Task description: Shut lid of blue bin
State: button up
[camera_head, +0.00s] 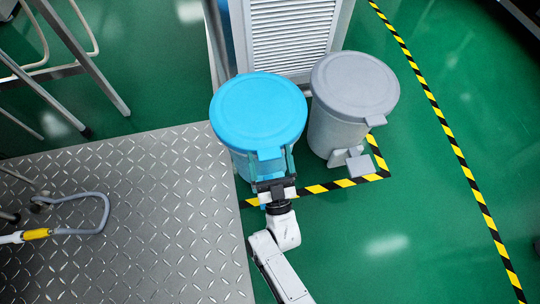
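The blue bin (241,166) stands left of the grey bin, next to the metal plate floor. Its round blue lid (258,108) lies over the top and hides the opening. I see no clear gap under the lid, but the front rim is partly hidden, so I cannot tell if it is fully down. A blue tab (270,154) sticks out at the lid's front edge. My gripper (272,163) is at this tab, with its two fingers apart on either side of it. I cannot tell whether they touch it.
A grey bin (352,88) with a closed lid and a pedal stands close on the right. A white louvred cabinet (290,38) is behind. The raised diamond plate (140,215) lies left, with a grey hose (95,197) on it. Green floor is free at right.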

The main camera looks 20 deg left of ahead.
jog(key=shift+r, duration=0.1)
jog(key=v, duration=1.1)
jog(key=shift+w+a, duration=0.1)
jog(key=shift+w, duration=0.05)
dwell(0.3)
